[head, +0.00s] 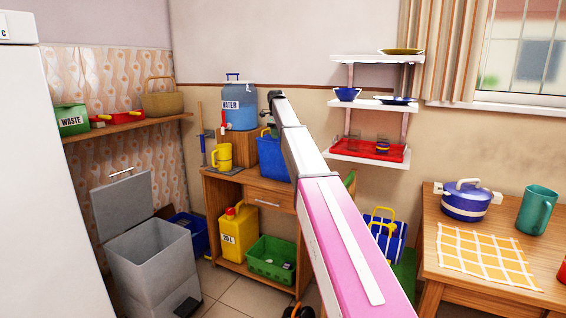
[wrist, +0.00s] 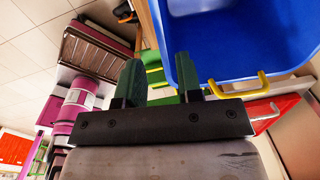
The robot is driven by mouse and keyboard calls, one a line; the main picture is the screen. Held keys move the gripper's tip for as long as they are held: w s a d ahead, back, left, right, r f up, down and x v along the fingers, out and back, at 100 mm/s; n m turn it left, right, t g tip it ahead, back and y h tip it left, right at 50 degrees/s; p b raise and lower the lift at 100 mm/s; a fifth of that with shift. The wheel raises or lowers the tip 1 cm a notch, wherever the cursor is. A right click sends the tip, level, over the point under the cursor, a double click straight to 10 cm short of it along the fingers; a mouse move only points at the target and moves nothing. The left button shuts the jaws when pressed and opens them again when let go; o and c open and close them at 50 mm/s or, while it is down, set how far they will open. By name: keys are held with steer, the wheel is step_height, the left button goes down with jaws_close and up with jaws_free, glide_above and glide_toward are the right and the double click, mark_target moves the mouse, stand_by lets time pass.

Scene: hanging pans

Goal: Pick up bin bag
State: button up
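I cannot make out a bin bag for certain in either view. A grey pedal bin (head: 155,275) stands on the floor at the lower left of the head view. Its lid (head: 122,205) is raised, and the far-inside and bottom of the bin are hidden. My gripper (wrist: 158,72) shows two green fingers standing apart with nothing held between them. In the head view, my arm reaches up toward the back wall, and its dark end is beside the water container, far from the grey bin.
A blue tub (wrist: 235,40) with a yellow handle is close to my fingers in the wrist view. The wooden desk (head: 250,190) carries a water container (head: 238,108) and a yellow jug (head: 222,157). A table (head: 480,235) with a pot (head: 466,203) stands at right.

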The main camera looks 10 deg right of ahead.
mark_target(278, 154)
steer(key=shift+w+d+f, duration=0.1)
steer(key=shift+w+f, duration=0.1)
steer(key=shift+f, duration=1.25)
steer(key=shift+w+a+f, duration=0.1)
steer(key=shift+w+f, duration=0.1)
steer(key=shift+f, duration=1.25)
steer(key=shift+w+d+f, duration=0.1)
steer(key=shift+w+f, duration=0.1)
steer(key=shift+f, duration=1.25)
jaws_close()
